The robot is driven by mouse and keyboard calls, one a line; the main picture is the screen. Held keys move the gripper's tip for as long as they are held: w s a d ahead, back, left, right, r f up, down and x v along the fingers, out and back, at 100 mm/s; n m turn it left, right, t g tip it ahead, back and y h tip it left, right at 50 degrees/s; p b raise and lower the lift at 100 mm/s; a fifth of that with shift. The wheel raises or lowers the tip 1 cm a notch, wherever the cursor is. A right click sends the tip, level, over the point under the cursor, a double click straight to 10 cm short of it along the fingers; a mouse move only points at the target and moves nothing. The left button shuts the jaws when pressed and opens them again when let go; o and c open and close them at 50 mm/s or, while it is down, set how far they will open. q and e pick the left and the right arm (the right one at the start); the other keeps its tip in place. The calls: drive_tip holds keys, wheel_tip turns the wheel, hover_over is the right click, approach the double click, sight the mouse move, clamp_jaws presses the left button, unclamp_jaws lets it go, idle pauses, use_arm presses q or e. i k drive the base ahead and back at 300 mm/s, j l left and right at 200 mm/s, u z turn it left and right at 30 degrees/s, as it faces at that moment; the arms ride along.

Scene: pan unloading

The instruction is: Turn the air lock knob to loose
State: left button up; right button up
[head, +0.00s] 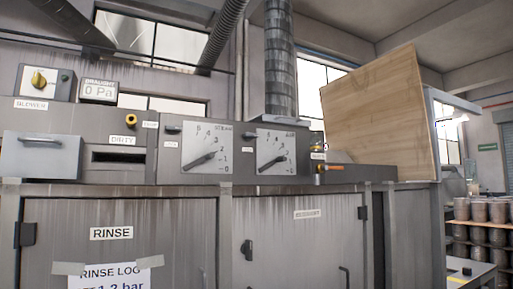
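The air dial (283,151), a pale square plate with a black pointer and a scale of numbers, is on the dark grey panel at centre right. A small dark knob (249,133) sits just left of it above a small white label (248,150); the label is too small to read surely, and so is the knob's setting. A similar steam dial (207,147) is to the left, with its own small dark knob (172,129) and label (171,144). Both pointers slant down-left to up-right. Neither of my grippers is in view.
A blower box (46,83) with a yellow knob and a draught display reading 0 Pa (98,92) stand on the left. Cabinet doors (120,255) are below the panel. An orange-handled lever (328,168) and a large wooden board (375,115) are on the right.

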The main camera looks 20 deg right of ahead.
sight(248, 136)
drive_tip(key=i+j+z, duration=0.2)
drive_tip(key=i+z, duration=0.25)
drive_tip(key=i+j+z, duration=0.85)
drive_tip(key=i+j, duration=0.1)
